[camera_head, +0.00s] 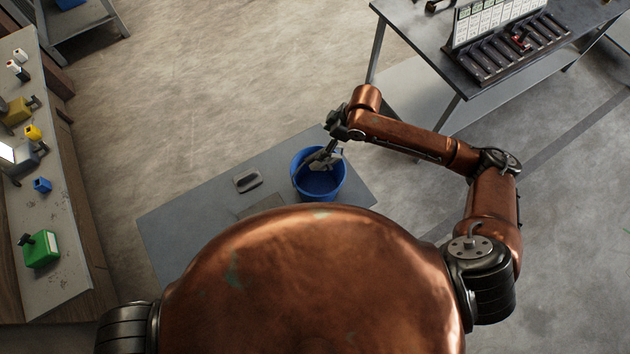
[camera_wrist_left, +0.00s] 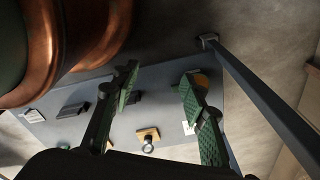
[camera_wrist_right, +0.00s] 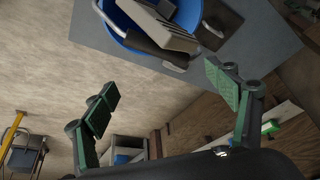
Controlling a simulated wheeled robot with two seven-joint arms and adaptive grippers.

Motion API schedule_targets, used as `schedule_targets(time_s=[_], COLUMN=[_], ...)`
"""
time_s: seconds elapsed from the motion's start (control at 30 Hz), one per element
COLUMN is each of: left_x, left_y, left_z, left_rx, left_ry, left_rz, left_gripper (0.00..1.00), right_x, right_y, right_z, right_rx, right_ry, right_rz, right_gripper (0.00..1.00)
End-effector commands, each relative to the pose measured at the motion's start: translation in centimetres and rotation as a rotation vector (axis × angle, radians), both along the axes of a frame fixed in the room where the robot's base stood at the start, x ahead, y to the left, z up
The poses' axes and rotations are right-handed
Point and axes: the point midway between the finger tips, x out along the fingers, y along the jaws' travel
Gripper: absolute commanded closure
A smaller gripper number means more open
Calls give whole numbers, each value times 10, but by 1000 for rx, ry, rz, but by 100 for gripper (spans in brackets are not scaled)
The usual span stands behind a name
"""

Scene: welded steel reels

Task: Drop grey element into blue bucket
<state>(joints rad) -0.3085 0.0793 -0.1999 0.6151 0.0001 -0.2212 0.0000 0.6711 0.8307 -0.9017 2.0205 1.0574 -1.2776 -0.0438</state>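The blue bucket (camera_head: 303,187) stands on the low grey table. A grey element (camera_head: 322,160) is at the bucket's mouth; in the right wrist view the grey element (camera_wrist_right: 165,30) is a ribbed block lying tilted across the blue bucket (camera_wrist_right: 121,24), partly cut off by the frame's top. I cannot tell whether it rests on the rim or lower inside. My right gripper (camera_wrist_right: 165,88) is open, with nothing between its green pads, apart from the element. My left gripper (camera_wrist_left: 157,83) is open and empty; it is hidden in the head view.
The low grey table (camera_head: 185,212) also holds a grey handled piece (camera_head: 247,181). A dark table (camera_head: 452,75) with a rack stands at the upper right. A workbench (camera_head: 62,270) at the left carries several small items, including a green container (camera_head: 40,248). Open floor lies between.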

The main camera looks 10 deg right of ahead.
Motion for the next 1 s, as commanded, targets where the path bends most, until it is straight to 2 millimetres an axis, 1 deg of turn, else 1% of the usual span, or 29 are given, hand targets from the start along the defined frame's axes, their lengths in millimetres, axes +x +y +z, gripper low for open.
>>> schedule_targets(time_s=[0.33,0.47,0.57,0.8,1.0], left_x=[15,13,13,12,12], left_y=[2,1,1,0,0], left_z=[1,1,1,1,1], left_rx=[1,1,0,0,0], left_ry=[-19,-17,-16,-15,-14], left_rz=[-3,-3,-3,-3,-3], left_gripper=[60,60,60,60,60], right_x=[0,-1,-4,-13,-18], right_y=[-1,-5,-10,-29,-39], right_z=[0,10,25,72,100], right_rx=[-1,-1,-1,-3,-1], right_ry=[0,-3,-3,-4,-3], right_rz=[0,-1,1,0,-1], right_gripper=[15,15,15,15,15])
